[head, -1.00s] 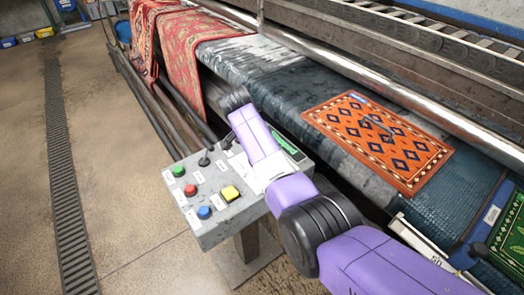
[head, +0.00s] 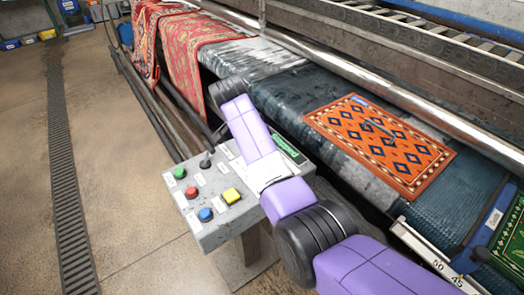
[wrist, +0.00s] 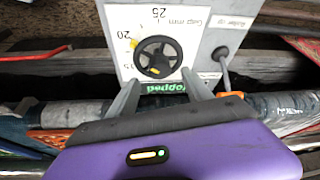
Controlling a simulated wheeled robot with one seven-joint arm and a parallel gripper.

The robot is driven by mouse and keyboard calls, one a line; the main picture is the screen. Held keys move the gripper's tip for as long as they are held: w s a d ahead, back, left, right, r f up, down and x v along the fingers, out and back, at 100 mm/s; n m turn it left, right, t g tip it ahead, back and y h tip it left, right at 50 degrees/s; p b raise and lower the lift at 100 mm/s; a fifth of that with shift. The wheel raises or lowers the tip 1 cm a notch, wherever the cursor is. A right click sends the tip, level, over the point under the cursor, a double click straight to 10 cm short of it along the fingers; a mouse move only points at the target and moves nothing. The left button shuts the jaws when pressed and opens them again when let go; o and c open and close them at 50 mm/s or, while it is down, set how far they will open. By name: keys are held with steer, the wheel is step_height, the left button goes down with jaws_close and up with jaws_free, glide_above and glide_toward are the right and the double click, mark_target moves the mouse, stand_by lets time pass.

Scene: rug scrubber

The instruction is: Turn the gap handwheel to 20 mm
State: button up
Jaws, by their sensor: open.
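In the wrist view the gap handwheel (wrist: 172,50) is a small black spoked wheel on a light plate labelled "Gap mm", seen upside down. The scale numbers 25, 20 and 15 run round it. A yellow mark sits by the 20, and another yellow spot shows on the wheel's lower part. My gripper (wrist: 161,80) is open, its two grey fingers reaching towards the wheel's lower side, one to each side and apart. I cannot tell whether they touch it. In the head view my arm covers the wheel on the grey control panel (head: 222,222).
The panel carries green (head: 179,172), red (head: 191,192), blue (head: 205,214) and yellow (head: 231,195) buttons and a black lever (head: 205,161). A lever marked "Roller up" (wrist: 222,62) stands close beside the wheel. An orange rug (head: 380,145) lies on the machine.

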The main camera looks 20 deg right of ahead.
steer(key=shift+v, duration=1.25)
